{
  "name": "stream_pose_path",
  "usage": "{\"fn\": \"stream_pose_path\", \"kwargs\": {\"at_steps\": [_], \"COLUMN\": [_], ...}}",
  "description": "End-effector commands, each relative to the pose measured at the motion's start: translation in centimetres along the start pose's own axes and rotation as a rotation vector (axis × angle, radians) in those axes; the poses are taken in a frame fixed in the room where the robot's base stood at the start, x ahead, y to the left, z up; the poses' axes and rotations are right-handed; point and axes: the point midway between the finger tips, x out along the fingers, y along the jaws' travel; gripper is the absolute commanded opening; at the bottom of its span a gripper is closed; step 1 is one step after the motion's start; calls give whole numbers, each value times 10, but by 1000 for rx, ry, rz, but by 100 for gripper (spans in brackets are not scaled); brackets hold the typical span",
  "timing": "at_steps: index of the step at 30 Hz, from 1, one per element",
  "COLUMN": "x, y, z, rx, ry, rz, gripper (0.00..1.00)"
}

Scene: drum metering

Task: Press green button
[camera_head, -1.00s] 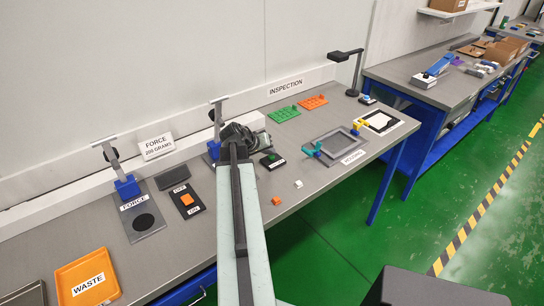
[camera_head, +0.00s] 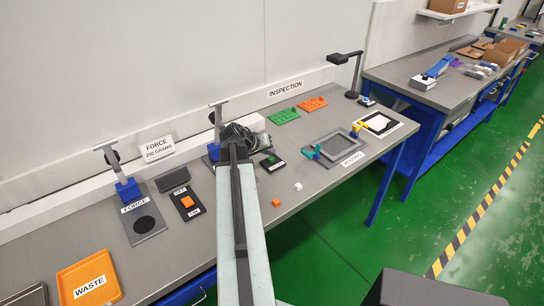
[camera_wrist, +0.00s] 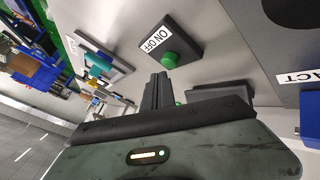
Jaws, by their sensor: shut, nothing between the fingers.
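The green button (camera_head: 271,160) is a small round knob on a black box (camera_head: 277,167) on the bench, right of my gripper (camera_head: 237,132) in the head view. In the wrist view the green button (camera_wrist: 169,60) stands out from its black box (camera_wrist: 183,38), beside a white ON/OFF label (camera_wrist: 157,38). My gripper (camera_wrist: 159,76) shows there with its dark fingers together and empty. Their tips appear close to the button, just below it in the picture. I cannot tell whether they touch it. In the head view my arm hides the fingertips.
A blue-based force stand (camera_head: 128,190) and an orange switch (camera_head: 187,202) stand to the left. The housing frame (camera_head: 335,148) with teal and yellow clamps lies to the right. Small orange (camera_head: 276,202) and white (camera_head: 298,186) cubes lie near the front edge.

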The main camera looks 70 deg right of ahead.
Motion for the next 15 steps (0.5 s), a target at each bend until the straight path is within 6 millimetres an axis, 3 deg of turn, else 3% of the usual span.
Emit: {"fn": "stream_pose_path", "kwargs": {"at_steps": [5,15], "x": [-1,-28], "y": [1,20], "z": [-1,-20], "rx": [0,0], "ry": [0,0], "rz": [0,0], "gripper": [0,0]}}
